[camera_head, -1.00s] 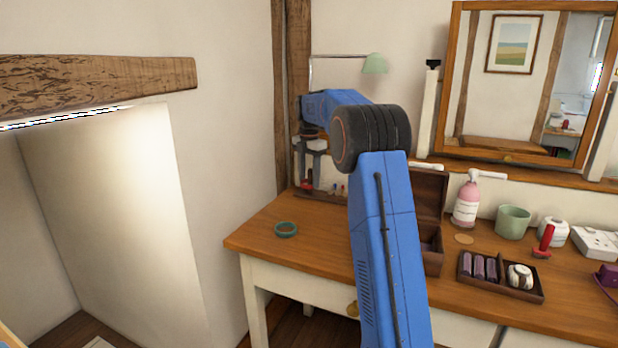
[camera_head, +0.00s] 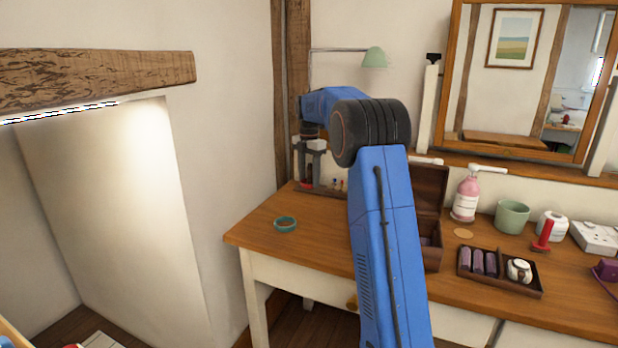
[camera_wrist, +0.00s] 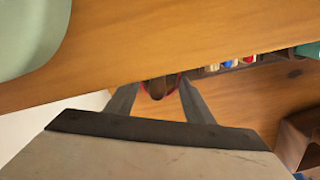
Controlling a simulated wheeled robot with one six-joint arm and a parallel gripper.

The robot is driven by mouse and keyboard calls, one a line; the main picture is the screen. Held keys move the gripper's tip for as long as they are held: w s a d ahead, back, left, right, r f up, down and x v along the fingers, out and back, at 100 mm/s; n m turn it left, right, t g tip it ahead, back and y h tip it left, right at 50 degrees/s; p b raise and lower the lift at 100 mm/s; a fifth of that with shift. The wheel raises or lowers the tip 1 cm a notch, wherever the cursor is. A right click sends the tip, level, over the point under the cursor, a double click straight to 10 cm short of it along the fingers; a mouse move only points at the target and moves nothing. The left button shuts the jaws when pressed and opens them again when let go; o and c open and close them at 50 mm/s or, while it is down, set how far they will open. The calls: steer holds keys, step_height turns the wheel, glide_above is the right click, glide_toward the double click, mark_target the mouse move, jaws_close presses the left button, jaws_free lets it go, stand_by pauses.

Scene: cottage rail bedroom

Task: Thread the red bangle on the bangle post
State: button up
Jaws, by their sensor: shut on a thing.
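My gripper (camera_head: 308,181) reaches down at the back left of the desk, in front of the wall post. Its fingers also show in the wrist view (camera_wrist: 156,88), shut on the red bangle (camera_wrist: 146,91). Only a thin red curve of the bangle shows, around or beside a dark brown piece between the fingertips; I cannot tell which. In the head view a speck of red sits at the fingertips. I cannot pick out the bangle post with certainty; it may be hidden by my gripper and arm.
A small teal round dish (camera_head: 285,224) stands at the desk's left. A tray with several small bottles (camera_head: 338,184) lies beside my gripper. An open wooden box (camera_head: 431,195), a pink pump bottle (camera_head: 466,198) and a green cup (camera_head: 512,217) stand right of my arm.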

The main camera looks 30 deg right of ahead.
steer(key=o, duration=1.1)
step_height(320, 180, up, 18)
steer(key=shift+f, duration=0.25)
